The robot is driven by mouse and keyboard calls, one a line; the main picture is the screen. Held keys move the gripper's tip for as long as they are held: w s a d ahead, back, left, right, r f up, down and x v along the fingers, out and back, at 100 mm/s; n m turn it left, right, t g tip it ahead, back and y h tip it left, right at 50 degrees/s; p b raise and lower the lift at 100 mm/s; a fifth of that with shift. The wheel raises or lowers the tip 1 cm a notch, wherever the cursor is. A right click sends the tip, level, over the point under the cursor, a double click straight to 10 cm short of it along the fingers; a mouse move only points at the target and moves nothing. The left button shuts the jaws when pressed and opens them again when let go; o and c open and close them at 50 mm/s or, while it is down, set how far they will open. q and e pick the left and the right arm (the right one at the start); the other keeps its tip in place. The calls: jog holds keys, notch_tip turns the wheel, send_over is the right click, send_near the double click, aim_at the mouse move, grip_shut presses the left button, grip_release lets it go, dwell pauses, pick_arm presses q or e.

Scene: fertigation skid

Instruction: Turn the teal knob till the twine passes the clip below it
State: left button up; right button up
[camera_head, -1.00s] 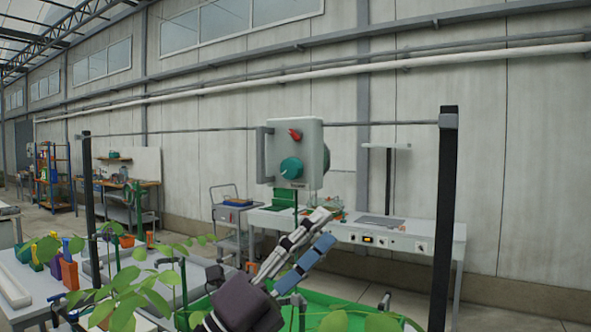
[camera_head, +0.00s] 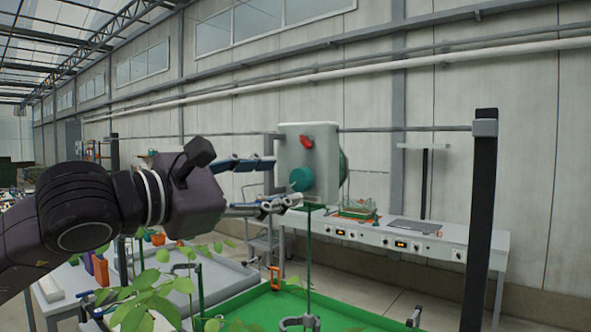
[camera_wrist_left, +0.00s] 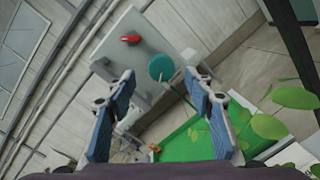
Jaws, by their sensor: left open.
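The teal knob (camera_head: 301,179) is on the lower front of a pale box (camera_head: 322,160), below a red handle (camera_head: 306,141). The knob also shows in the left wrist view (camera_wrist_left: 161,67). My left gripper (camera_head: 283,182) is open at the knob's height, coming in from the left. In the left wrist view its blue-padded fingers (camera_wrist_left: 160,88) are spread, with the knob between and beyond their tips. Contact cannot be told. A thin green twine (camera_head: 309,260) hangs below the box toward a grey clip (camera_head: 299,322) at the bottom edge. My right gripper is out of view.
The box hangs on a horizontal rail (camera_head: 405,128) joined to a dark post (camera_head: 480,215) at right. Green leafy plants (camera_head: 150,300) and a green tray (camera_head: 265,310) lie below. A white workbench (camera_head: 440,245) stands behind.

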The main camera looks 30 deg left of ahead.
aim_at(298, 181)
pick_arm(q)
jog(key=w+p, duration=0.1)
jog(key=w, duration=0.1)
jog(key=w+p, duration=0.1)
jog(key=shift+w+d+r, duration=0.15)
jog(key=shift+w+d, duration=0.25)
jog(key=shift+w+p, duration=0.4)
jog(key=shift+w, duration=0.2)
jog(key=shift+f, duration=0.2)
jog(key=shift+d, duration=0.1)
jog(key=shift+c, duration=0.3)
jog(key=c, duration=1.1)
